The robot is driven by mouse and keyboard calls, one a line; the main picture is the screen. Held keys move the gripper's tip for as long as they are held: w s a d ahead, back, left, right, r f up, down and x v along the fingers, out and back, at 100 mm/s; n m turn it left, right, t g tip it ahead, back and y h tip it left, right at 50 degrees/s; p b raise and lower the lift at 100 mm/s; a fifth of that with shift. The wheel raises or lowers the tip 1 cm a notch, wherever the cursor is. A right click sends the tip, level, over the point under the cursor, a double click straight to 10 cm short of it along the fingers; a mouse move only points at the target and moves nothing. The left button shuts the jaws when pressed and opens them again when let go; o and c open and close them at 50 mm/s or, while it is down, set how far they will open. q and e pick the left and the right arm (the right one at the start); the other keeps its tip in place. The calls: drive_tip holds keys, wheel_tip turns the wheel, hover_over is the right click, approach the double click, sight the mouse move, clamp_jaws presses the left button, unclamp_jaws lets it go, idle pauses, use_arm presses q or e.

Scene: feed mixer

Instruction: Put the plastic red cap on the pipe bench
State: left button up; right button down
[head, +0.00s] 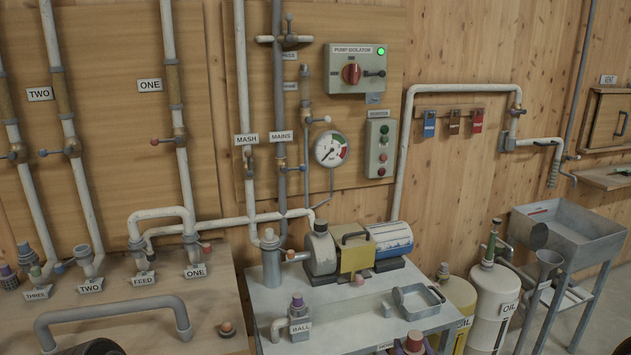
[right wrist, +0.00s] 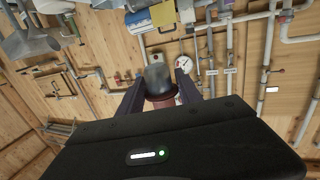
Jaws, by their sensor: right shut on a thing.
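My right gripper (head: 413,348) is at the bottom edge of the head view, in front of the grey table. Its dark purple fingers are shut on a red cap (head: 414,340), of which only a small part shows. In the right wrist view, the fingers (right wrist: 158,88) close on a piece with a grey cylindrical body and a dark red rim (right wrist: 160,97). The wooden-topped pipe bench (head: 90,315) stands at the left, with pipe stubs labelled THREE, TWO, FEED and ONE.

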idle(0.4)
drive_tip(key=s+a+f+n+g+y, duration=0.2)
drive_tip(key=a+n+g+y, duration=0.2)
drive_tip(key=a, duration=0.5)
drive_tip(key=s+a+f+n+g+y, duration=0.2)
drive_tip(key=a+n+g+y, duration=0.3)
drive_tip(key=a+n+y, duration=0.3)
drive_tip(key=a+y, duration=0.1)
drive_tip(key=y, duration=0.2)
drive_tip(key=shift+s+f+n+g+y, duration=0.25)
drive_tip(key=shift+f+n+g+y, duration=0.05)
drive_tip(key=shift+f, duration=0.1)
use_arm(q)
drive_tip(key=shift+a, duration=0.1)
